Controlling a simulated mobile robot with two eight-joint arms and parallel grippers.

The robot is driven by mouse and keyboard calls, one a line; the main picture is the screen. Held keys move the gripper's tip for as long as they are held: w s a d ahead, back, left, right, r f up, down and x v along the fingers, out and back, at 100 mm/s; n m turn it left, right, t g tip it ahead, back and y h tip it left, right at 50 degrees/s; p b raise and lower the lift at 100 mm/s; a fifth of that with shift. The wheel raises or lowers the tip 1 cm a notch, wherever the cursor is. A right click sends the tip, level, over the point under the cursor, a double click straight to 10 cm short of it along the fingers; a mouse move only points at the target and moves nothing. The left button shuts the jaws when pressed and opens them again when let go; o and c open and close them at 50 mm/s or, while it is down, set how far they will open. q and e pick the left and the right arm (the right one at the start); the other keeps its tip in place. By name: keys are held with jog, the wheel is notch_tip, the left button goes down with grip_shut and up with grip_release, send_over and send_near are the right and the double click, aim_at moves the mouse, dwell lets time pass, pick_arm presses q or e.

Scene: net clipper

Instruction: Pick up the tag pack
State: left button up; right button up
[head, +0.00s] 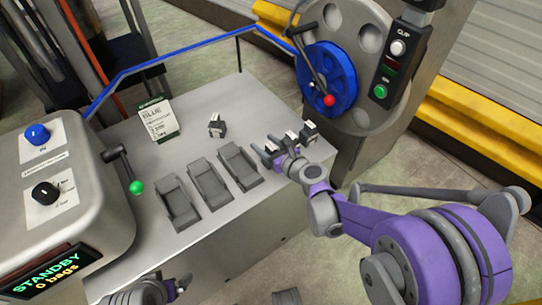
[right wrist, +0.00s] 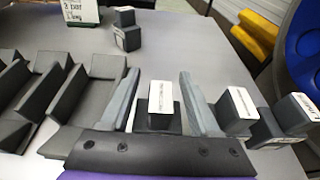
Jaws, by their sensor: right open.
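Small dark tag packs with white labels stand on the grey table. One tag pack (right wrist: 165,105) is between the spread fingers of my right gripper (right wrist: 160,76) in the right wrist view, with visible space on both sides. My right gripper (head: 279,146) is open at the table's right side in the head view. More packs (right wrist: 237,107) stand just right of the right finger; one shows in the head view (head: 309,133). Another pair (head: 217,126) stands farther back. Part of my left gripper (head: 172,289) shows at the bottom edge; its fingers are unclear.
Three grey sloped holders (head: 209,184) stand left of my right gripper. A sign card (head: 158,118) stands behind them. A machine with a blue wheel (head: 327,78) rises at the right; a console with a display (head: 48,275) is at the left. The table's back middle is clear.

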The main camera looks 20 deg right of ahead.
grip_shut()
jog(key=shift+r, duration=0.15)
